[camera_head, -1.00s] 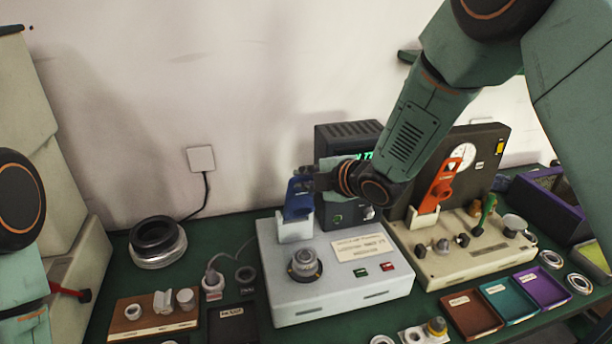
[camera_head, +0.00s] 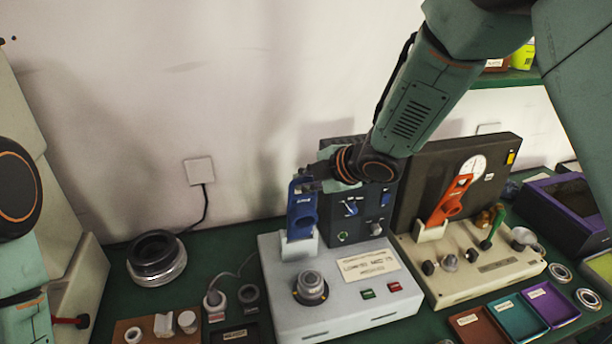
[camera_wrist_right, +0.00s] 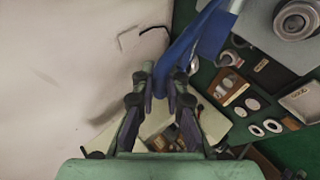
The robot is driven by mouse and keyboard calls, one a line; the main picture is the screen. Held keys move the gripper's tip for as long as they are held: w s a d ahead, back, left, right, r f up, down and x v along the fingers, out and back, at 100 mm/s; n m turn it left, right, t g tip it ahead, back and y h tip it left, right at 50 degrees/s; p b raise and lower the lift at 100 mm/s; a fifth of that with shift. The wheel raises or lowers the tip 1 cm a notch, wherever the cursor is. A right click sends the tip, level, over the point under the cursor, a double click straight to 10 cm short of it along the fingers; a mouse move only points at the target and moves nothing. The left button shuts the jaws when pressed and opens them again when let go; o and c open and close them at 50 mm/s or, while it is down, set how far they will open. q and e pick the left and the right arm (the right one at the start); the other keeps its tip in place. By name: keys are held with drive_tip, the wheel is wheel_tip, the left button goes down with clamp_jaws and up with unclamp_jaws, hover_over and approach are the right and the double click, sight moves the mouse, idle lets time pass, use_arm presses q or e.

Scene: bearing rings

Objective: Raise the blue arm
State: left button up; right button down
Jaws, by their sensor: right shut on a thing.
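The blue arm (camera_head: 302,208) stands steeply upright in a pale holder (camera_head: 300,246) at the back left of the light-grey machine (camera_head: 335,316). My right gripper (camera_head: 312,181) is shut on the upper part of the blue arm, coming from the right. In the right wrist view, the blue arm (camera_wrist_right: 190,48) runs from between the fingers (camera_wrist_right: 166,88) toward the upper right. The fingers partly hide its held end. My left arm shows at the left edge, but its gripper is outside the view.
A beige machine (camera_head: 480,290) with an orange arm (camera_head: 450,202) and a gauge panel stands right of the grey one. Stacked rings (camera_head: 157,258) lie at left. Several coloured trays (camera_head: 517,318) are at front right. The wall behind is close.

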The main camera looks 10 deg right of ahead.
drive_tip(key=shift+w+a+r, duration=0.1)
drive_tip(key=shift+w+r, duration=0.1)
idle(0.5)
drive_tip(key=c, duration=1.4)
unclamp_jaws()
drive_tip(key=shift+o, duration=0.2)
drive_tip(key=v, duration=1.1)
drive_tip(key=shift+r+g, duration=0.3)
drive_tip(key=shift+s+d, duration=0.2)
